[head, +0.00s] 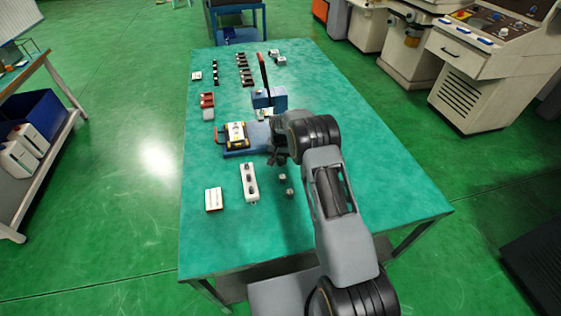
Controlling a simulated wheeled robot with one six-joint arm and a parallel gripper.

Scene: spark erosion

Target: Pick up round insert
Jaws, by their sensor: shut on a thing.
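My gripper (276,158) is low over the middle of the teal table, at the right end of the blue fixture base. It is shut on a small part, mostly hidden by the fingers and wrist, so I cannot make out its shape. Two small grey pieces, one farther (282,178) and one nearer (290,192), stand on the table just in front of the gripper. They are too small for me to tell whether either is the round insert.
A white block with dark spots (249,183) and a small white tray (213,199) lie left of the grey pieces. The table's (345,185) right side is clear.

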